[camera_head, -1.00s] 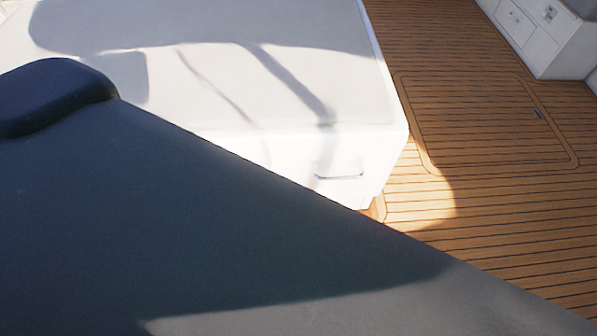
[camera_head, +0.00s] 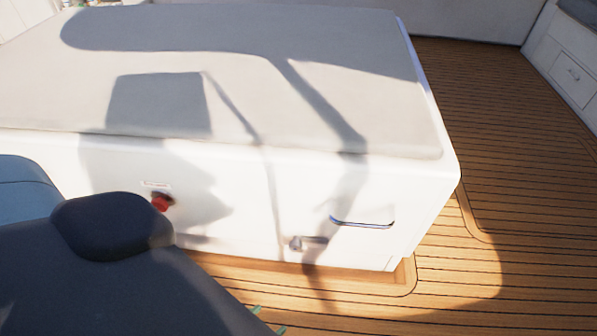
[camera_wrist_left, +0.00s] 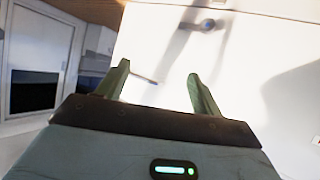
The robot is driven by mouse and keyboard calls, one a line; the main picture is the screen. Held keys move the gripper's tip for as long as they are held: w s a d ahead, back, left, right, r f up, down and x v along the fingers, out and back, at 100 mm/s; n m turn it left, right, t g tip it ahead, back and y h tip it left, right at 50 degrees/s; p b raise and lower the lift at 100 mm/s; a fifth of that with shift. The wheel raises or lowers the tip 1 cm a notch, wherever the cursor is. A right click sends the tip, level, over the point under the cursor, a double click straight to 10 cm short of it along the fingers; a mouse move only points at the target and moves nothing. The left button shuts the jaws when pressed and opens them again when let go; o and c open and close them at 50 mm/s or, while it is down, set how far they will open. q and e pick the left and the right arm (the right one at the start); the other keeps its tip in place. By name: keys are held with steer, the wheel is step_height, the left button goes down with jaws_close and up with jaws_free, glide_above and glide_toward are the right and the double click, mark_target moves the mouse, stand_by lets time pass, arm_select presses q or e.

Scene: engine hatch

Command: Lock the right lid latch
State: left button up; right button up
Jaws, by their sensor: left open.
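The white hatch box (camera_head: 240,215) has a small metal latch (camera_head: 295,244) low on its front face, near the right end. Its short bar looks roughly level; I cannot tell whether it is locked. In the left wrist view the latch (camera_wrist_left: 207,25) shows at the top, beyond the fingers. My left gripper (camera_head: 268,319) shows only as two green fingertips at the bottom edge of the head view. In the left wrist view the gripper (camera_wrist_left: 160,86) is open and empty, with both fingers apart from the latch. My right gripper is not in view.
A slim metal handle (camera_head: 362,223) is on the front face, right of the latch. A red fitting (camera_head: 161,202) is on the face at left. The lid top (camera_head: 250,80) lies flat. The teak deck (camera_head: 490,180) at right is clear; white drawers (camera_head: 574,75) stand beyond.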

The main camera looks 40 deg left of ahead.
arm_select(q)
steer(key=w+a+f+n+t+y+b, duration=0.1)
steer(key=w+a+f+n+y+b, duration=0.2)
steer(key=w+f+b, duration=0.45)
steer(key=w+a+f+n+t+y+b, duration=0.1)
steer(key=w+a+f+y+b, duration=0.35)
steer(key=f+b, duration=0.5)
steer(key=n+y+b, duration=0.2)
steer(key=y+b, duration=0.1)
steer(key=b, duration=0.4)
glide_toward(295, 249)
steer(key=x, duration=0.3)
steer(key=shift+w+a+f+t, duration=0.2)
steer(key=shift+w+t, duration=0.1)
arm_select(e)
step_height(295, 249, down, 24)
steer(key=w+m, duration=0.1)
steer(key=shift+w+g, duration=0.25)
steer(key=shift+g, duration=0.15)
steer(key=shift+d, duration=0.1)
arm_select(q)
steer(key=shift+b+x, duration=1.45)
steer(key=shift+x, duration=2.4)
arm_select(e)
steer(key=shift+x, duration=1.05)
arm_select(q)
steer(key=shift+c, duration=0.5)
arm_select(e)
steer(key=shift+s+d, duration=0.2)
